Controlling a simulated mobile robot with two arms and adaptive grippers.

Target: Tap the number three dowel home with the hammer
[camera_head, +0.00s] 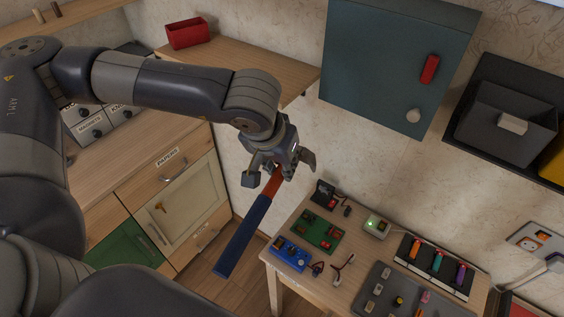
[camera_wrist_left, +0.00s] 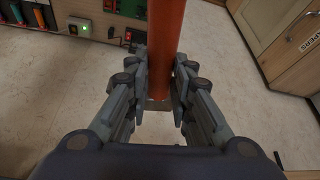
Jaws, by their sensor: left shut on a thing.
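My left gripper (camera_head: 284,172) is shut on the orange-red shaft (camera_wrist_left: 166,50) of a long tool, in front of the pale wall. In the head view the tool's blue part (camera_head: 243,236) slants down and left from the gripper, clear of the table. No hammer head shows, so I cannot tell whether this is the hammer. In the wrist view the left gripper (camera_wrist_left: 160,92) has its fingers on both sides of the shaft. I cannot make out a number three dowel in either view. My right gripper is not in view.
A small table (camera_head: 335,290) at lower right holds electronic parts, a black rack (camera_head: 432,265) with coloured pieces and a grey tray (camera_head: 372,311). A teal cabinet (camera_head: 385,60) hangs above. A wooden counter with drawers (camera_head: 180,160) stands left. Floor shows between counter and table.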

